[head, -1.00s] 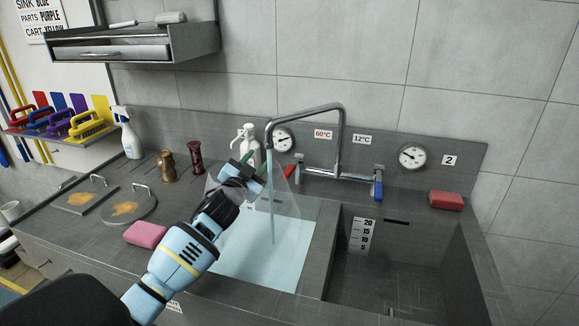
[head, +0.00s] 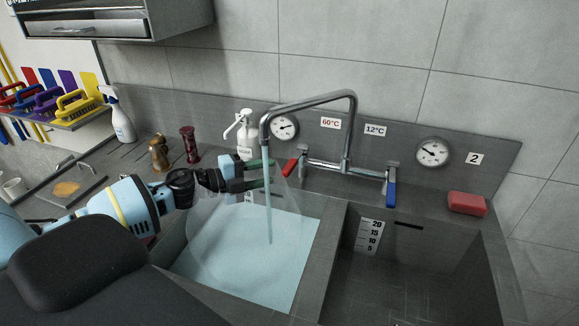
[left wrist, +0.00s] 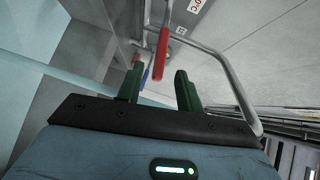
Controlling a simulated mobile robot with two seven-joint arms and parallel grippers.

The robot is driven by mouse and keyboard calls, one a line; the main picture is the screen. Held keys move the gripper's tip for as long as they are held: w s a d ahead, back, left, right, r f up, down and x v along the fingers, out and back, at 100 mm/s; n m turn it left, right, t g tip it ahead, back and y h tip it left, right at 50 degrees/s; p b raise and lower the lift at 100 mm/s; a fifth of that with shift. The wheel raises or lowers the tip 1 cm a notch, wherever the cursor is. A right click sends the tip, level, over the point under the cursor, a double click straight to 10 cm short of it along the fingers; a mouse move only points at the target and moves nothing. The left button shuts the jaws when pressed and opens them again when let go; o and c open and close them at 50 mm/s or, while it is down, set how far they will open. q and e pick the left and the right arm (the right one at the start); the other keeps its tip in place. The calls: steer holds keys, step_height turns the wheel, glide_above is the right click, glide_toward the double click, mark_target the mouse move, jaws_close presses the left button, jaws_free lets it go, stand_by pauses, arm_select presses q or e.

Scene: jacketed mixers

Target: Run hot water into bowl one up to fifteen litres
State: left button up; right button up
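The left bowl (head: 205,272) holds pale blue water, and a stream (head: 267,215) falls into it from the tap spout (head: 305,104). A pale haze hangs over it. Its level scale is mostly hidden near my gripper. My left gripper (head: 272,173) is open and empty beside the stream, its green fingers pointing at the red lever (head: 290,167). In the left wrist view the red lever (left wrist: 162,52) shows beyond the gap between the fingers (left wrist: 158,85), apart from them. The blue lever (head: 391,194) is at the tap's right end. My right gripper is out of view.
The right bowl (head: 420,265), by the "2" label, looks empty and has a 5-to-20 scale (head: 369,236). Dials are on the backsplash. A white pump bottle (head: 246,135) stands behind my gripper. A red sponge (head: 467,203) lies at right.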

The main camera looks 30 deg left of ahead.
mark_target(289, 165)
arm_select(q)
steer(key=x, duration=0.5)
steer(key=shift+w, duration=0.35)
steer(key=shift+x, duration=0.95)
steer(key=shift+s, duration=0.1)
steer(key=shift+c, duration=0.2)
jaws_close()
